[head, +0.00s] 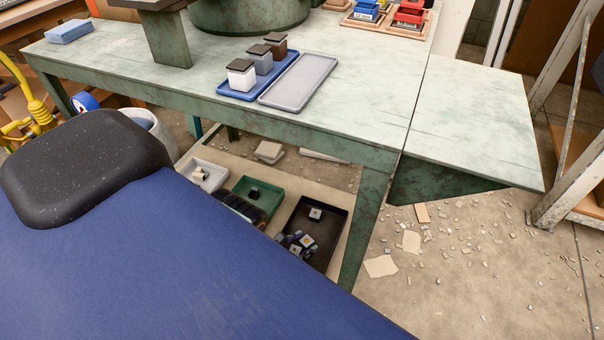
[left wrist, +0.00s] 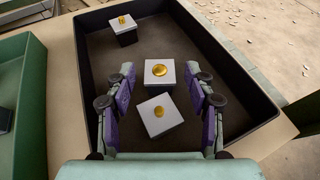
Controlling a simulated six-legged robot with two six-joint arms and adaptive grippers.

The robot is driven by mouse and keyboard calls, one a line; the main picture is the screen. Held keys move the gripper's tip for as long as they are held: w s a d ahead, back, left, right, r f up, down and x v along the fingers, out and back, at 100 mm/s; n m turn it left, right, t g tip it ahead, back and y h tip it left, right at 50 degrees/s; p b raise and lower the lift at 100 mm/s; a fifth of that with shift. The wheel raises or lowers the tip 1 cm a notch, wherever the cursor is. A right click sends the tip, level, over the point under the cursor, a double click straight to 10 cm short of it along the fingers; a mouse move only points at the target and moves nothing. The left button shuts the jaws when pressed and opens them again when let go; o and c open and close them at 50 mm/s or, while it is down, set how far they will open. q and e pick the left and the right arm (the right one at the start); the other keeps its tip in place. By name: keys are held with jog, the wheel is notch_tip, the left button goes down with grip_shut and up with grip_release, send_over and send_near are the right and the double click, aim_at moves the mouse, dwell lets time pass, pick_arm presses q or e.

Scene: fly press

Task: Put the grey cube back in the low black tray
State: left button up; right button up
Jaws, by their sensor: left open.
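The low black tray (head: 335,217) sits on the shelf under the green table and fills most of the left wrist view (left wrist: 231,69). Three pale-grey-topped cubes with gold knobs are in it: one at the far left corner (left wrist: 124,28), one in the middle (left wrist: 160,72), one nearer (left wrist: 158,114), turned slightly. My left gripper (left wrist: 160,82) is open over the tray. The middle cube shows between its fingertips and the nearer cube between its fingers; contact cannot be told. In the head view the left gripper (head: 297,241) is small and partly hidden. My right gripper is not in view.
A green tray (head: 270,190) and a white tray (head: 216,172) stand left of the black one. The table edge (head: 300,133) and leg (head: 362,225) are close by. On the table, a blue tray (head: 225,93) holds three dark-topped blocks; a grey tray (head: 300,82) is empty.

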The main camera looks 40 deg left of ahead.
pick_arm(q)
jog(key=shift+r, duration=0.2)
jog(key=p+v, duration=0.5)
jog(key=v, duration=0.6)
jog(key=shift+s+r, duration=0.1)
jog(key=shift+s, duration=0.05)
jog(key=shift+s+r, duration=0.1)
jog(key=shift+s, duration=0.2)
